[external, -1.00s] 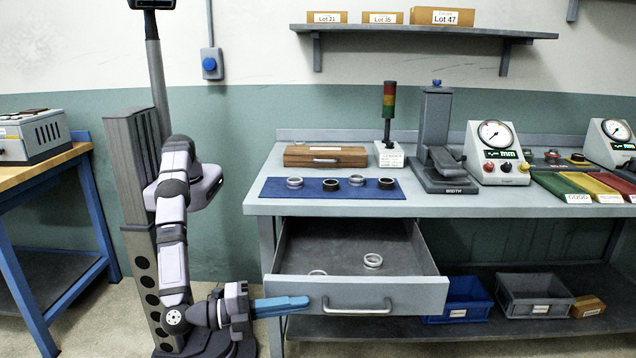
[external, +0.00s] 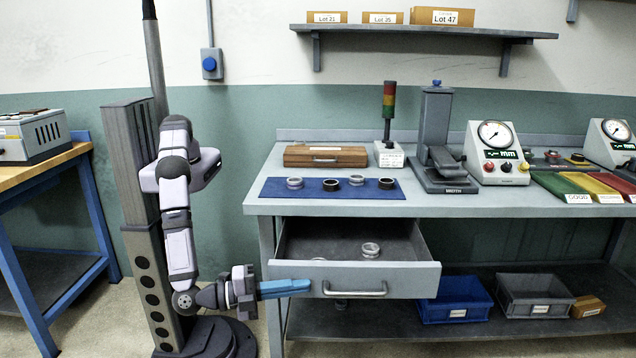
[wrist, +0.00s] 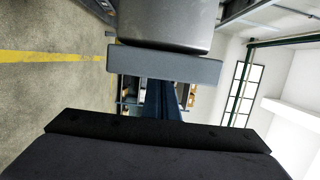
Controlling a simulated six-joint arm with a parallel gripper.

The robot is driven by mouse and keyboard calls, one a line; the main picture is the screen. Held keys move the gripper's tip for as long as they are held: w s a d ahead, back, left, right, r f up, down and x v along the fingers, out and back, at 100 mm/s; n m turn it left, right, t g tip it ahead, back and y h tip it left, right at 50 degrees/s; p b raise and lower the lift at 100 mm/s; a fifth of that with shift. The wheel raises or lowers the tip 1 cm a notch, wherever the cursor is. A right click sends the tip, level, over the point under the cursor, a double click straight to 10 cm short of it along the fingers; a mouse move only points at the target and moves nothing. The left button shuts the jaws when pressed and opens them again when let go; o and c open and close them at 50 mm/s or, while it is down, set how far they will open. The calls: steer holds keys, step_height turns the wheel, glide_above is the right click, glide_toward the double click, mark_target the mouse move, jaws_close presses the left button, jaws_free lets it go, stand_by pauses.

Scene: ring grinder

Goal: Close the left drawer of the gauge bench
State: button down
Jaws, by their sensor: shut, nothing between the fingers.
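The left drawer (external: 340,280) of the gauge bench (external: 350,205) is partly open, its grey front standing out below the bench top. A bar handle (external: 355,291) runs across the front. A ring (external: 371,249) lies inside the drawer, with part of another near the left. My gripper (external: 306,285) has blue fingers, shut and empty. Its fingertips are at the left part of the drawer front, left of the handle; I cannot tell if they touch it. In the wrist view, the blue fingers (wrist: 162,103) show partly, behind a grey bar.
Several rings lie on a blue mat (external: 330,189) on the bench top, beside a wooden box (external: 325,156). A blue bin (external: 455,302) and a grey bin (external: 535,297) stand on the lower shelf. A blue-legged table (external: 40,165) stands at the left.

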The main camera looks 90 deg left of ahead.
mark_target(303, 252)
steer(key=a+p, duration=0.9)
steer(key=a, duration=1.1)
steer(key=shift+a+p, duration=0.35)
